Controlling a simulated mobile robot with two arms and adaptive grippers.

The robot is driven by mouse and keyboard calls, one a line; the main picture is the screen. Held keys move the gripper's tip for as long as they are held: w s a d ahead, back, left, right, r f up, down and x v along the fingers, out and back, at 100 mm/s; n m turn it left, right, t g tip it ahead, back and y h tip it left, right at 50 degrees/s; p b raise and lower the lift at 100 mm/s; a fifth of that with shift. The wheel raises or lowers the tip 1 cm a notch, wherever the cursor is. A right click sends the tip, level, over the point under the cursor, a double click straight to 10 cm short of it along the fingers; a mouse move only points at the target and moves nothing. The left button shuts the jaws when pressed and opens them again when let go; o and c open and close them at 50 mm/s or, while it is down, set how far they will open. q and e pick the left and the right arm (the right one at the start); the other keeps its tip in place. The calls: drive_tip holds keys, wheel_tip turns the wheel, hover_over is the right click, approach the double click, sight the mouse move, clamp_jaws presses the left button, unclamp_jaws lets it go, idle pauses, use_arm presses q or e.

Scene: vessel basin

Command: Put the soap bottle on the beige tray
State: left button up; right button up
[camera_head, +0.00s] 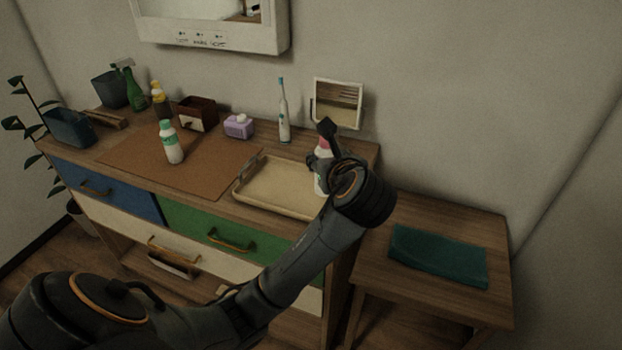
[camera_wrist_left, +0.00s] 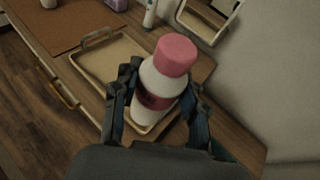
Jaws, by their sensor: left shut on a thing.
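A white bottle with a pink cap (camera_wrist_left: 160,85) is held between the fingers of my left gripper (camera_wrist_left: 158,105). It shows partly behind my wrist in the head view (camera_head: 320,182), roughly upright at the right end of the beige tray (camera_head: 262,204). The tray also shows in the left wrist view (camera_wrist_left: 92,62), behind and left of the bottle. I cannot tell whether the bottle's base touches the tray. My left gripper (camera_head: 322,160) is shut on the bottle, its fingers mostly hidden by the wrist in the head view. My right gripper is not in view.
A white bottle with a green cap (camera_head: 171,143) stands on the brown mat (camera_head: 215,168). A toothbrush (camera_head: 283,112), a purple soap box (camera_head: 238,127) and a small mirror (camera_head: 338,103) stand behind the tray. A side table with a teal cloth (camera_head: 438,256) is at right.

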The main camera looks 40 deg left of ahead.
use_arm(q)
drive_tip(key=w+a+f, duration=0.2)
drive_tip(key=f, duration=0.1)
drive_tip(key=w+a+f, duration=0.2)
drive_tip(key=w+f, duration=0.1)
drive_tip(key=f, duration=0.1)
drive_tip(key=w+a+f, duration=0.2)
drive_tip(key=f, duration=0.2)
drive_tip(key=shift+w+a+f+b, duration=0.25)
drive_tip(key=shift+w+a+b, duration=0.05)
drive_tip(key=shift+w+a, duration=0.1)
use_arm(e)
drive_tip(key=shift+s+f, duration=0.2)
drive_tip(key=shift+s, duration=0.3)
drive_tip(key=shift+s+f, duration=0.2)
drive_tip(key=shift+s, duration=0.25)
use_arm(q)
drive_tip(key=o, duration=1.3)
drive_tip(key=shift+f, duration=0.1)
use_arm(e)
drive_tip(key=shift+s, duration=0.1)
